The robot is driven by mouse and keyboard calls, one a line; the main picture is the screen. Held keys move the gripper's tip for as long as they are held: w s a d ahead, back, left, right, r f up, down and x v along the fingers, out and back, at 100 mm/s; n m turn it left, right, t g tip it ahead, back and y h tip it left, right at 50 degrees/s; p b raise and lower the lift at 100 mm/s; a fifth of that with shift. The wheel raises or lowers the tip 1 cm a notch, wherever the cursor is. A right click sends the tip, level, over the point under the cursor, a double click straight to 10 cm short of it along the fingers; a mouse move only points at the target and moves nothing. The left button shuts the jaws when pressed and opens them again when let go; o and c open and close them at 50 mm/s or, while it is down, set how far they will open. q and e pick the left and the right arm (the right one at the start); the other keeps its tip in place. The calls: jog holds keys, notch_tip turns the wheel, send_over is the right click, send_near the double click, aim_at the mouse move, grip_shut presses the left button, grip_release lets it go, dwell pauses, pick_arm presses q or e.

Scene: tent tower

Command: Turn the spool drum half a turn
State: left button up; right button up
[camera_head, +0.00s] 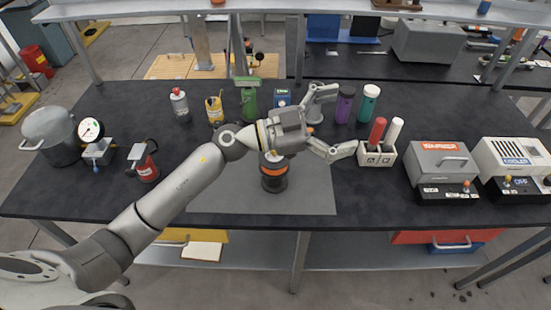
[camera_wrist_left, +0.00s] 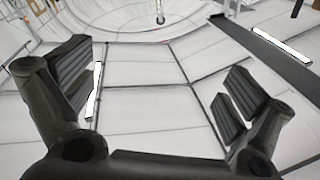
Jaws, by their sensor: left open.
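A black cylinder with an orange band (camera_head: 274,170) stands on the grey mat at the middle of the table. It may be the spool drum, but its upper part is hidden behind my left gripper. My left gripper (camera_head: 340,120) is above the table, its fingers spread wide to the right and empty. In the left wrist view, the open fingers (camera_wrist_left: 158,92) have only pale panelled surfaces behind them, and no drum shows there. My right gripper is in neither view.
A holder with red and white sticks (camera_head: 376,158) stands just right of the left gripper. Purple (camera_head: 345,104) and teal (camera_head: 368,103) bottles stand behind. Warmer (camera_head: 442,165) and cooler (camera_head: 515,160) boxes fill the right. The grey mat (camera_head: 310,190) has bare room at its front.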

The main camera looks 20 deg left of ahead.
pick_arm(q)
notch_tip(320, 180, down, 6)
jog(key=a+r+m+g+y, duration=0.1)
jog(key=g+y, duration=0.2)
jog(key=g, duration=0.1)
jog(key=n+g+y, duration=0.3)
jog(key=n+y, duration=0.2)
jog(key=y, duration=0.5)
send_near(273, 156)
jog(key=shift+w+d+f, duration=0.15)
jog(key=shift+w+f, duration=0.1)
jog(key=shift+f, duration=0.4)
jog(key=p+x, duration=0.3)
jog(key=x, duration=0.6)
jog(key=shift+x, duration=0.85)
jog(key=shift+c, duration=0.3)
jog(key=shift+m, duration=0.3)
jog(key=c, duration=0.9)
